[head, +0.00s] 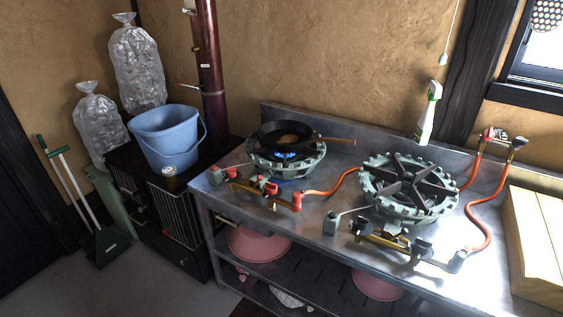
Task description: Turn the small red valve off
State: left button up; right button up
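Small red valve parts (271,188) sit on the brass gas fitting at the front of the left gas burner (300,165). Another red piece (297,201) is at the end of that fitting, by the orange hose. A blue flame (286,155) shows under a dark frying pan (284,136) on this burner. A red-topped gas tap (493,134) is on the wall at the right. I cannot tell which red part is the small valve, nor its turn position. Neither of my grippers is in view.
The right burner (407,187) has no pan or visible flame. Orange hoses (478,205) cross the steel counter (338,262). A spray bottle (428,113) stands behind. A wooden block (535,240) is at the right edge. A blue bucket (168,135) stands left; floor shows lower left.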

aim_at(231, 174)
jog(key=u, duration=1.2)
jog(key=i, duration=0.4)
jog(key=z, duration=0.45)
